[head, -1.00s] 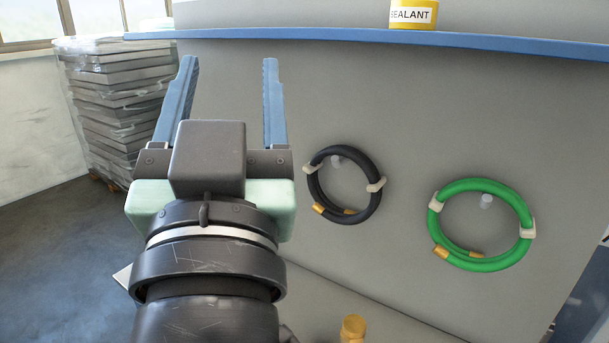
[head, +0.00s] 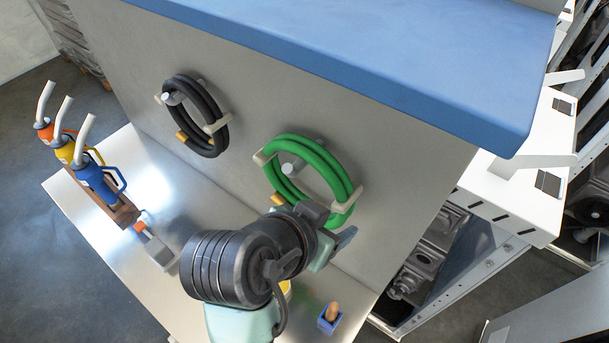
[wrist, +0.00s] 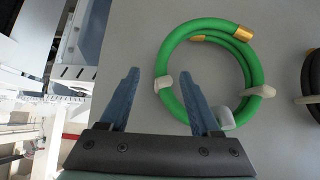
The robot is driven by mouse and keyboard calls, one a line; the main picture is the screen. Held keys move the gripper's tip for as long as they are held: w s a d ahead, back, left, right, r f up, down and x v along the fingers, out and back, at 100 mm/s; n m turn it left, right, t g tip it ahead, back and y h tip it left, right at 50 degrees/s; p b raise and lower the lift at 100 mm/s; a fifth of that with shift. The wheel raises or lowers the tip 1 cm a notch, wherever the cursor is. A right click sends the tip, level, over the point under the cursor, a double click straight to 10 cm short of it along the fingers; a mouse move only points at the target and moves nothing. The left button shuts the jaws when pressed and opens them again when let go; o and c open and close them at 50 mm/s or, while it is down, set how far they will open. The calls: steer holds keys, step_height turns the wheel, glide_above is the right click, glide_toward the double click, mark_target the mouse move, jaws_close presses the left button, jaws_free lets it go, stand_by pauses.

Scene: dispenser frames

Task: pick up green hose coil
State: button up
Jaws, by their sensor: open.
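The green hose coil (head: 345,190) hangs on a pale peg on the grey upright panel, with light clips and brass ends. In the wrist view the coil (wrist: 172,58) lies just beyond my gripper (wrist: 158,95). My gripper is open and empty. One blue finger overlaps the coil's lower left edge in that picture, and the other finger is left of it, outside the ring. Whether a finger touches the hose I cannot tell. In the head view my wrist hides the coil's lower part and most of my gripper (head: 335,245).
A black hose coil (head: 192,95) hangs to the left on the same panel. A blue shelf (head: 400,50) juts out above.

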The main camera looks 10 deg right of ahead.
mark_target(338, 217)
steer(key=x, duration=0.2)
steer(key=shift+w+d+f, duration=0.1)
steer(key=shift+w+d, duration=0.05)
steer(key=shift+d, duration=0.1)
steer(key=shift+a+p+x, duration=0.1)
steer(key=shift+p+x, duration=0.45)
steer(key=shift+x, duration=0.7)
steer(key=shift+a+p+x, duration=0.15)
steer(key=shift+p+x, duration=0.4)
steer(key=shift+x, duration=0.7)
steer(key=shift+f, duration=0.1)
jaws_close()
